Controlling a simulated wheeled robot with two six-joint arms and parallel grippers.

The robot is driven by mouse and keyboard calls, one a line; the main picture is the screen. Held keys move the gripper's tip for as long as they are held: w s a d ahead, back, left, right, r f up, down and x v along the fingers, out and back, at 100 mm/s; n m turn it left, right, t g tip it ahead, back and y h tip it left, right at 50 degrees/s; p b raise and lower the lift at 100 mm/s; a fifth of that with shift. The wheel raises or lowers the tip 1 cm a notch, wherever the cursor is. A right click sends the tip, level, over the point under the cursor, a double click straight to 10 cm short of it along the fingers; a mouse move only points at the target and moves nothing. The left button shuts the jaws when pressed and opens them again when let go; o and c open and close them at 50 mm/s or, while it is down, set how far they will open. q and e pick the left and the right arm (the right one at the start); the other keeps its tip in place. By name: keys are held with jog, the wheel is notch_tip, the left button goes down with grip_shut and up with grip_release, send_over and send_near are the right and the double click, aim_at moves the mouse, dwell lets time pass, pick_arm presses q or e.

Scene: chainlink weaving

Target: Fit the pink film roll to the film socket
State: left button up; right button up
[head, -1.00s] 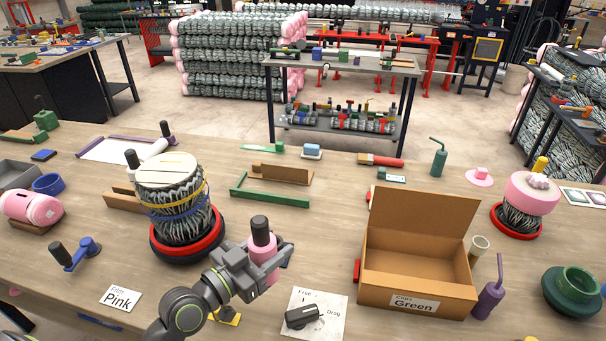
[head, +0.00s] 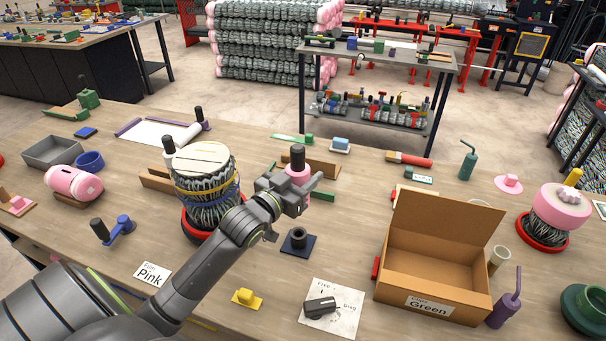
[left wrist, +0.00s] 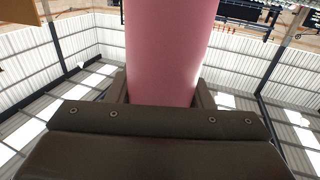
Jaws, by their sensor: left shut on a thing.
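My left gripper (head: 290,195) is shut on the pink film roll (head: 297,175), which stands upright with a black grip on top. The roll is raised above the table, to the right of the wrapped bundle. In the left wrist view the pink roll (left wrist: 170,50) fills the middle between the fingers. A dark stand with a short black tube (head: 298,240) sits on the table below and apart from the roll. A blue crank with a black handle (head: 114,230) lies behind the "Film Pink" card (head: 152,274). I cannot tell which of these is the film socket. My right gripper is out of view.
A grey wire bundle (head: 206,180) with yellow and blue bands stands left of my gripper in a red ring. An open cardboard box (head: 433,290) is at the right. A Free/Drag dial card (head: 345,318) and a yellow piece (head: 246,298) lie in front.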

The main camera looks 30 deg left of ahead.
pick_arm(q)
jog(key=shift+r+p, duration=0.2)
jog(key=shift+p, duration=0.2)
notch_tip(320, 180, down, 6)
jog(key=b, duration=0.5)
jog(key=shift+f, duration=0.2)
jog(key=shift+r+p, duration=0.25)
jog(key=shift+p, duration=0.05)
jog(key=shift+f, duration=0.15)
jog(key=shift+f+b, duration=0.9)
jog(key=shift+f, duration=0.15)
jog(key=shift+f+b, duration=1.2)
jog(key=shift+f, duration=0.35)
